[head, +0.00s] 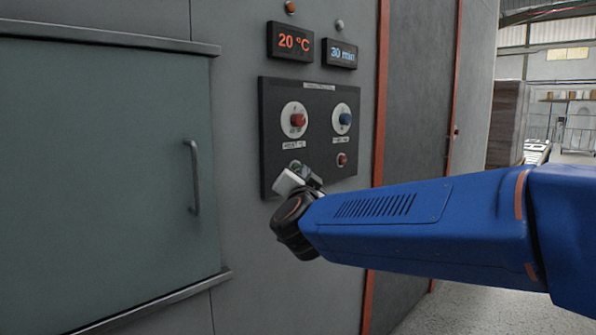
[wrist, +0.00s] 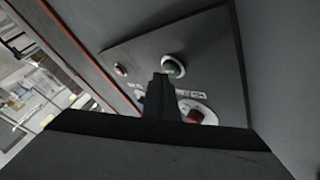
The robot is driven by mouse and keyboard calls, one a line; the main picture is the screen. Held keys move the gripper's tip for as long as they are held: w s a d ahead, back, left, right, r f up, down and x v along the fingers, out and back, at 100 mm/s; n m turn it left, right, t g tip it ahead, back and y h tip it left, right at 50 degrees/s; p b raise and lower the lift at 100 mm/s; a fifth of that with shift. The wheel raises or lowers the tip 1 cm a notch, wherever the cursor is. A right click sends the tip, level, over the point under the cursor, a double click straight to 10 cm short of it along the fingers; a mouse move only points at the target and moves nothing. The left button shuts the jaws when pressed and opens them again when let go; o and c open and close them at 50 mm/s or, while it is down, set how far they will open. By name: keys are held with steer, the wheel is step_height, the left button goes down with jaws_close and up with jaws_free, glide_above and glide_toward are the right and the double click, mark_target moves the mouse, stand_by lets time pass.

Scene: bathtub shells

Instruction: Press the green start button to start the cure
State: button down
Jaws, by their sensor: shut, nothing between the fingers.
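The green start button (wrist: 172,67), in a pale ring, shows just beyond my fingertips in the wrist view. In the head view only a little of the green button (head: 296,164) shows above my gripper, which hides the rest. My gripper (head: 308,178) is shut and empty, at the lower left of the dark control panel (head: 273,110). In the wrist view the shut fingers of my gripper (wrist: 160,79) point at the panel and overlap the lower left edge of the button's ring. I cannot tell whether they touch the button.
The panel also bears a red knob (head: 298,120), a blue knob (head: 345,118) and a small red button (head: 342,159). Displays above read 20 °C (head: 290,42) and 30 min (head: 339,53). A door handle (head: 193,177) sticks out at left.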

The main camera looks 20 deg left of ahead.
steer(key=shift+w+a, duration=0.15)
steer(key=shift+a, duration=0.25)
stand_by(0.7)
steer(key=shift+d, duration=0.15)
steer(key=shift+s+d, duration=0.35)
steer(key=shift+d, duration=0.25)
stand_by(0.3)
steer(key=d, duration=0.1)
steer(key=s+d, duration=0.1)
steer(key=d, duration=0.1)
steer(key=s+d, duration=0.1)
steer(key=shift+d, duration=0.3)
steer(key=shift+w, duration=0.1)
stand_by(0.7)
